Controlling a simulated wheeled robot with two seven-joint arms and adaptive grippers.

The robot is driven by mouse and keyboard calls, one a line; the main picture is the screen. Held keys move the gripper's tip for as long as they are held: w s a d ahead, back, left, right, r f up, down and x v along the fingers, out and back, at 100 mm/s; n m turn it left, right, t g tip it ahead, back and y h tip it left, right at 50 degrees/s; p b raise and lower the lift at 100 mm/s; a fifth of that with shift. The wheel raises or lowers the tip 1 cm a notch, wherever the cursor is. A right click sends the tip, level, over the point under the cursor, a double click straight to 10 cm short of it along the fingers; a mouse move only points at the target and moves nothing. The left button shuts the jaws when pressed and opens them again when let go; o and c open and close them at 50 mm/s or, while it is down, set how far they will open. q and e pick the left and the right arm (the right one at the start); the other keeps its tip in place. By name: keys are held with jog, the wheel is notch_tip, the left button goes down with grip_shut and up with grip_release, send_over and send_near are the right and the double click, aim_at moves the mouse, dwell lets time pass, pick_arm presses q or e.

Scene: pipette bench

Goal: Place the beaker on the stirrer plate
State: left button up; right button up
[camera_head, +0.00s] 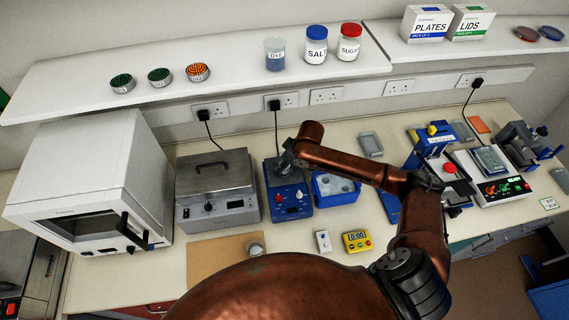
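The stirrer plate (290,203) is a blue unit with a red and a white knob and a dark top, standing mid-bench. A small greyish vessel (256,248), which looks like a beaker, stands at the right end of the brown mat, close to my arm in the picture. My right arm reaches in from the lower right. Its gripper (286,162) is over the back of the stirrer plate and hides part of its top. The fingers are small and dark, so I cannot tell whether they are open or hold anything. My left gripper is out of view.
A lidded metal bath (214,188) and a white oven (95,185) stand left of the stirrer plate. A blue rack (336,190) is just right of it. A yellow timer (357,241) lies in front. The brown mat (210,257) has free room.

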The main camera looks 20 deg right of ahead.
jog(key=o, duration=1.2)
jog(key=v, duration=1.2)
jog(key=shift+r, duration=0.1)
